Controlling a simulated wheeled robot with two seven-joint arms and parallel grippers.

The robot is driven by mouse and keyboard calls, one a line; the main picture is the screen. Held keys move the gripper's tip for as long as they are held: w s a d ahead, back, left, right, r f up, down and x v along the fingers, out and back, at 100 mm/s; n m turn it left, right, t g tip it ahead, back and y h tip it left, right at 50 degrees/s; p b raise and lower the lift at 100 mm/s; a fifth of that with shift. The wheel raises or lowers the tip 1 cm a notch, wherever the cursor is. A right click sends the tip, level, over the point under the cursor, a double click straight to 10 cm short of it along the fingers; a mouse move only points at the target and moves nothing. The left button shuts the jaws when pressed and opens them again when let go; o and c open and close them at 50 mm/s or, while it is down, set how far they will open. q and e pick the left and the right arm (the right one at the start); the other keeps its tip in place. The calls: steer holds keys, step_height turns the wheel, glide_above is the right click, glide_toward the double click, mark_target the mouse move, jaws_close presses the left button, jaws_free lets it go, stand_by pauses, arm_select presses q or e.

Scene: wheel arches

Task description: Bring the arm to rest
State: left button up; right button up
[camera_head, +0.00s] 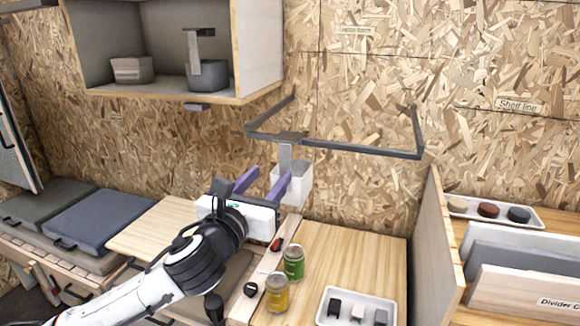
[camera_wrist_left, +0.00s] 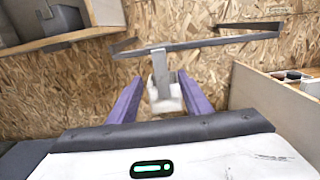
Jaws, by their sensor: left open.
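My left gripper (camera_head: 262,184) reaches in from the left over the workbench, in front of the chipboard wall. Its two purple fingers are apart, and they also show in the left wrist view (camera_wrist_left: 158,92). A white container with a grey hook (camera_head: 292,186) hangs from a dark metal rail (camera_head: 340,147) on the wall. In the left wrist view the container (camera_wrist_left: 166,95) appears between the open fingers or just beyond them; I cannot tell whether they touch it. My right gripper is not in view.
An open wall cabinet (camera_head: 258,45) with grey containers hangs at upper left. On the bench stand a green jar (camera_head: 294,262), a yellow jar (camera_head: 277,292) and a white tray (camera_head: 357,308). A wooden partition (camera_head: 424,245) and upright dividers (camera_head: 520,270) are at right.

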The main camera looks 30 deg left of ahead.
arm_select(q)
steer(key=s+d+f+n+g+h, duration=0.1)
steer(key=s+d+f+n+g, duration=0.1)
steer(key=f+n, duration=0.5)
steer(key=s+d+f+n+g+h, duration=0.1)
steer(key=s+d+f+n, duration=0.15)
steer(key=f, duration=0.85)
steer(key=s+d+f+n+g+h, duration=0.2)
steer(key=d+f+n, duration=0.15)
steer(key=f, duration=0.45)
steer(key=s+d+f+n+g+h, duration=0.1)
steer(key=s+d+f+n, duration=0.3)
steer(key=s+f+n, duration=0.5)
steer(key=s+d+f+n+g, duration=0.3)
steer(key=s+d+f+n, duration=0.1)
steer(key=s+f+n, duration=0.5)
steer(key=shift+s+f+n+h, duration=0.3)
steer(key=shift+s+n+h, duration=0.1)
steer(key=shift+n, duration=0.1)
steer(key=shift+w, duration=0.1)
steer(key=shift+c, duration=0.3)
